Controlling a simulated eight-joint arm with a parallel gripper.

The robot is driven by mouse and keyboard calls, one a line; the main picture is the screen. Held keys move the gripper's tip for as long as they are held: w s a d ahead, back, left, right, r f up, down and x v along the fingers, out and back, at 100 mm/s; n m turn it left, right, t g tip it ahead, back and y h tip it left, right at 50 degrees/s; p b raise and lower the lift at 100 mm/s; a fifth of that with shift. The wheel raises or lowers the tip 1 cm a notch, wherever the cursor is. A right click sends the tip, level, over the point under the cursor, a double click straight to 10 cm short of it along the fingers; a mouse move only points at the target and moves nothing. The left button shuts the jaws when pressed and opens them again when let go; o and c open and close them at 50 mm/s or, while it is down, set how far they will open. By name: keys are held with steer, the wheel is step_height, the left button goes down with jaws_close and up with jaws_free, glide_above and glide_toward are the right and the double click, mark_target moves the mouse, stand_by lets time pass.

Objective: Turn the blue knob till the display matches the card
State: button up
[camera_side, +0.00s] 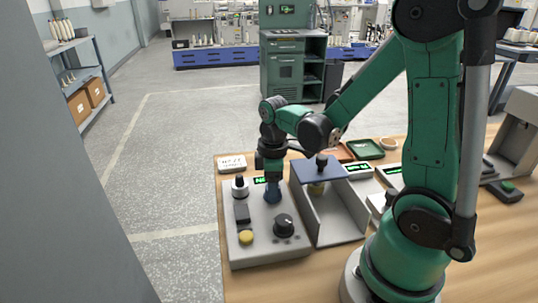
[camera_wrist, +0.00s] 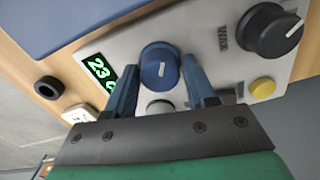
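The blue knob (camera_wrist: 160,66) has a pale pointer mark and sits on the light grey panel (camera_wrist: 215,33). My gripper (camera_wrist: 159,64) reaches over it, one finger on each side; the fingers look slightly apart from the knob. In the side view, my gripper (camera_side: 272,192) is lowered over the panel and mostly hides the knob. The green-lit display (camera_wrist: 101,72) shows "23" and a further character partly covered by a finger.
A black knob (camera_side: 284,225), a yellow button (camera_side: 246,237), a black switch (camera_side: 242,212) and a silver-and-black knob (camera_side: 240,186) share the panel. A grey bin with a blue lid (camera_side: 319,171) stands close on the right. A green tray (camera_side: 366,149) lies farther back.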

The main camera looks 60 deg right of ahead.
jaws_close()
steer(key=shift+m, duration=0.3)
steer(key=m, duration=0.9)
steer(key=shift+m, duration=0.4)
steer(key=m, duration=1.3)
steer(key=shift+m, duration=0.3)
